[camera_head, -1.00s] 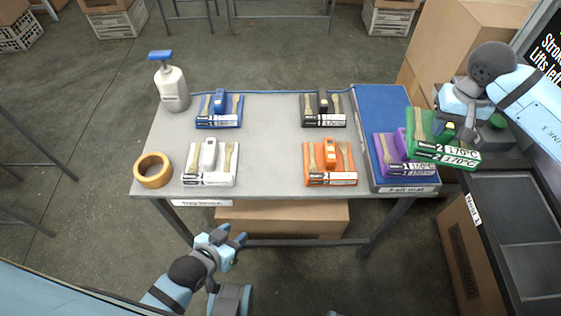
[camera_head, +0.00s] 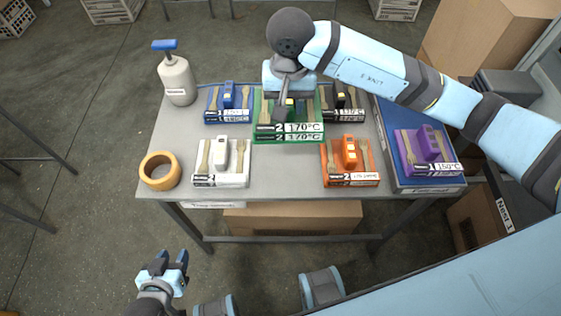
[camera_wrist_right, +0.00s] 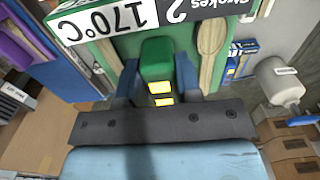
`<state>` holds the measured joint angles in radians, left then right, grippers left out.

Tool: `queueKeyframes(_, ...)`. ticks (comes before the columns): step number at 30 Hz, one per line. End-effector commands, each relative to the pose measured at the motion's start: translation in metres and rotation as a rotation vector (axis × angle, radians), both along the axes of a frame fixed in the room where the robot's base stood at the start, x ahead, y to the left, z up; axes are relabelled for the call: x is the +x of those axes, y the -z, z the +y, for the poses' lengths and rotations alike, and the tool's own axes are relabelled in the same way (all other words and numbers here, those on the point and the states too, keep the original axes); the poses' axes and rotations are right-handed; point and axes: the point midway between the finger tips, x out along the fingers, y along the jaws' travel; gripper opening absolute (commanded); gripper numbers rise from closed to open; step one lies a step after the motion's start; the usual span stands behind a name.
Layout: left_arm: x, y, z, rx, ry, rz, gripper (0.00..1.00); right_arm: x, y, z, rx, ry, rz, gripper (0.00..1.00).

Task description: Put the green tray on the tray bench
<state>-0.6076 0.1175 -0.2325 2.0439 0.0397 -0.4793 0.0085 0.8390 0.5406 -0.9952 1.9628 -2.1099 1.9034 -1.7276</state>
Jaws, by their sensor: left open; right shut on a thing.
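The green tray (camera_head: 287,131) is over the grey tray bench (camera_head: 275,175), between the blue tray and the black tray at the back. It bears wooden spoons and labels reading 2 and 170°C. My right gripper (camera_head: 285,106) is shut on the tray's green handle, which also shows between the fingers in the right wrist view (camera_wrist_right: 156,62). I cannot tell whether the tray touches the bench top. My left gripper (camera_head: 168,262) is open and empty, low in front of the bench, apart from everything.
A blue tray (camera_head: 222,116), black tray (camera_head: 345,116), white tray (camera_head: 220,180) and orange tray (camera_head: 350,180) stand on the bench. A purple tray (camera_head: 428,169) lies on the blue mat (camera_head: 388,115).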

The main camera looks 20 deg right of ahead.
Motion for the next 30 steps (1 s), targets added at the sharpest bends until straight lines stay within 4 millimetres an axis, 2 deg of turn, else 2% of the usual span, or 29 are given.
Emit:
queueKeyframes(5, 0.002, -0.004, -0.004, -0.010, -0.003, -0.006, 0.43, -0.004, 0.034, 0.002, -0.001, 0.016, 0.005, 0.00)
queueKeyframes(15, 0.003, -0.004, -0.001, -0.002, 0.002, -0.011, 0.43, -0.004, 0.124, 0.002, 0.000, 0.015, 0.005, 0.00)
queueKeyframes(18, 0.003, -0.004, 0.000, 0.003, 0.005, -0.012, 0.43, -0.004, 0.141, 0.002, 0.001, 0.014, 0.003, 0.00)
queueKeyframes(26, 0.003, -0.003, 0.003, 0.009, 0.006, -0.011, 0.43, -0.003, 0.161, 0.002, 0.001, 0.013, 0.001, 0.00)
queueKeyframes(30, 0.002, -0.002, 0.003, 0.007, 0.005, -0.010, 0.43, -0.004, 0.182, 0.003, 0.002, 0.014, 0.003, 0.00)
